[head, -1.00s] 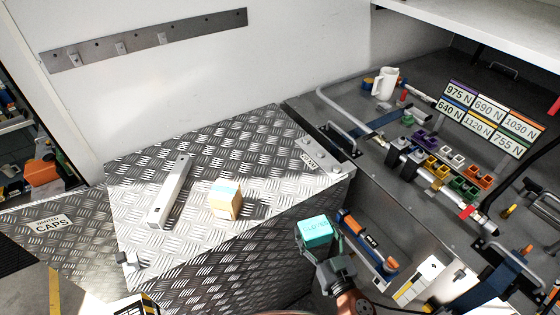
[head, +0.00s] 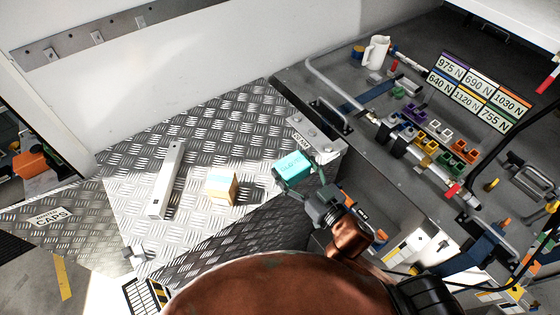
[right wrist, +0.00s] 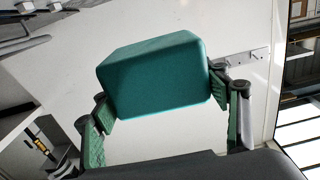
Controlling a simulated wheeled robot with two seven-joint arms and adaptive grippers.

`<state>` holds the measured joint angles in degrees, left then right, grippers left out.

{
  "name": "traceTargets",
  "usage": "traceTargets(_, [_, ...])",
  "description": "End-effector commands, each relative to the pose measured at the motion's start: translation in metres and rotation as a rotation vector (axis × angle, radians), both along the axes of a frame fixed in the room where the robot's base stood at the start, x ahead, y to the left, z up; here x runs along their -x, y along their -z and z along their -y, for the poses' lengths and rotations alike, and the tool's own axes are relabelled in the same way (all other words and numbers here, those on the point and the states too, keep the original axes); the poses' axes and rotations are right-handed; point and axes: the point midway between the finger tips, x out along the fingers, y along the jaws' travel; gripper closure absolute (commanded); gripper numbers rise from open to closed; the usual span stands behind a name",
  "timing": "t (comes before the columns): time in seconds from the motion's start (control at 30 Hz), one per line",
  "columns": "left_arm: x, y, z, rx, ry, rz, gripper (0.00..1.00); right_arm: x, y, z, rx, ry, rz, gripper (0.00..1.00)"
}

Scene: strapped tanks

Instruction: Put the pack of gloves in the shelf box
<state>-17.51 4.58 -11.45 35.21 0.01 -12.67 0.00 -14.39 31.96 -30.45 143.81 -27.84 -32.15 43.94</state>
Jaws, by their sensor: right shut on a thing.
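The pack of gloves is a teal block with lettering (head: 292,171). My right gripper (head: 302,182) is shut on it and holds it by the right edge of the diamond-plate box top. In the right wrist view the pack (right wrist: 155,75) sits between the two green-padded fingers (right wrist: 160,112), tilted. Whether it touches the surface below cannot be told. My left gripper is not in view. No box that I can identify as the shelf box shows clearly; a pale shelf (head: 510,18) shows at the top right.
A small tan carton (head: 221,188) and a long grey bar (head: 167,180) lie on the diamond-plate top (head: 215,125). To the right is a dark bench with a white jug (head: 376,52), coloured clips (head: 432,127) and number signs (head: 480,90). A hook rail (head: 95,38) is on the wall.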

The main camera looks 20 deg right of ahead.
Motion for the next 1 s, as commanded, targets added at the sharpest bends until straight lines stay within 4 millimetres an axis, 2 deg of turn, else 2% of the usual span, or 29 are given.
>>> traceTargets(0.2, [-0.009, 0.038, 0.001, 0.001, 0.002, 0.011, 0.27, -0.027, 0.017, 0.001, -0.002, 0.002, 0.008, 0.62])
traceTargets(0.5, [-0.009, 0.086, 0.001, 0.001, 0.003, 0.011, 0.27, -0.067, 0.035, 0.0, -0.001, 0.001, 0.006, 0.62])
traceTargets(0.57, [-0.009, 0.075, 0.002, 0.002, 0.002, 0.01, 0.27, -0.084, 0.038, 0.002, 0.003, 0.004, -0.001, 0.62])
traceTargets(0.73, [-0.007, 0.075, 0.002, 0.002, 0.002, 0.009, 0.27, -0.11, 0.066, 0.002, 0.001, 0.004, -0.002, 0.62])
traceTargets(1.0, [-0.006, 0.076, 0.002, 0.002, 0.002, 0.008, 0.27, -0.127, 0.087, 0.002, 0.001, 0.003, 0.001, 0.62])
